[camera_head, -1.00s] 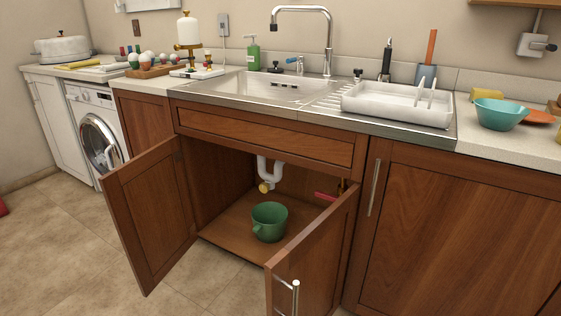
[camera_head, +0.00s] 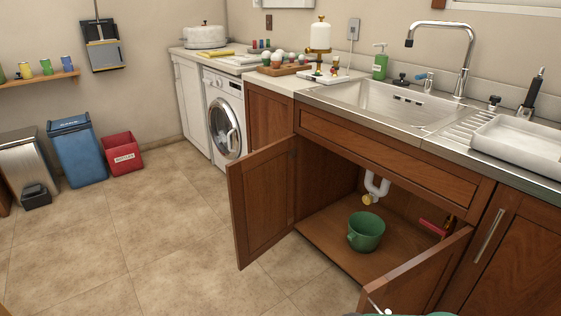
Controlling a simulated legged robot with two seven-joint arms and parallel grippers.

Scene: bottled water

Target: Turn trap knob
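The trap knob (camera_head: 367,200) is a small brass-yellow cap at the low end of the white trap pipe (camera_head: 378,184) under the sink. The open sink cabinet (camera_head: 325,232) shows both. A green bucket (camera_head: 366,232) with a side handle stands upright on the cabinet floor, below and slightly left of the knob. Neither of my grippers can be made out in the view. A sliver of grey and green shows at the bottom edge, too little to identify.
The left cabinet door (camera_head: 262,208) and right cabinet door (camera_head: 415,278) both stand open towards me. A red object (camera_head: 433,228) is at the cabinet's right inside. A washing machine (camera_head: 226,118), blue bin (camera_head: 76,150) and red bin (camera_head: 122,153) stand farther left. The tiled floor at left is clear.

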